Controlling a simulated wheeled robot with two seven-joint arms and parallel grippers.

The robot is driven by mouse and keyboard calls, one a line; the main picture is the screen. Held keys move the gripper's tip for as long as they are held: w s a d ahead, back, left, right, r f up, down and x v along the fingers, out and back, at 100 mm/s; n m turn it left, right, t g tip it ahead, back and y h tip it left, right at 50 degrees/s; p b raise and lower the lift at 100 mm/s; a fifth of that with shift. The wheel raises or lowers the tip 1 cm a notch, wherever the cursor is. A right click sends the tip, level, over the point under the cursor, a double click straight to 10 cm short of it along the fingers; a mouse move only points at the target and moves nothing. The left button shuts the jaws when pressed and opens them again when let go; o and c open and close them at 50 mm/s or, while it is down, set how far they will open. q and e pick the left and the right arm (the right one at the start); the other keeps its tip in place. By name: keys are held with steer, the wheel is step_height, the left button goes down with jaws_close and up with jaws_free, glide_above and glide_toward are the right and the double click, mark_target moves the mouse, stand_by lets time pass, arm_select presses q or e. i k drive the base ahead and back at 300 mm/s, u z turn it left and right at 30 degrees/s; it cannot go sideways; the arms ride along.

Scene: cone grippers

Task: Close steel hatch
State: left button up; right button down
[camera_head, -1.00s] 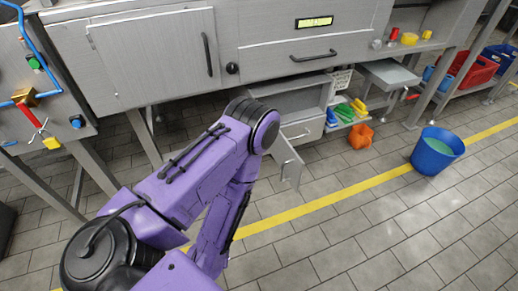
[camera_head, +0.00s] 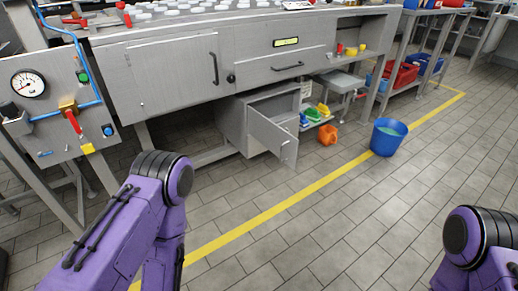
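A low grey steel cabinet (camera_head: 231,122) stands under the steel bench. Its door, a hatch (camera_head: 270,135), is swung open toward the floor in front. A larger steel hatch panel (camera_head: 170,76) with a black vertical handle (camera_head: 214,68) is on the bench front and looks flush with it. I cannot tell which one is the named hatch. My purple left arm shows at the lower left and my purple right arm at the lower right. Both grippers are out of the picture, so their state is hidden.
A blue bucket (camera_head: 386,138) and an orange jug (camera_head: 327,135) stand on the floor right of the open door. A gauge panel (camera_head: 48,95) with pipes is at the left.

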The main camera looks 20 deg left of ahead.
mark_target(266, 138)
steer(key=u, duration=0.85)
steer(key=i, duration=0.4)
steer(key=u, duration=0.05)
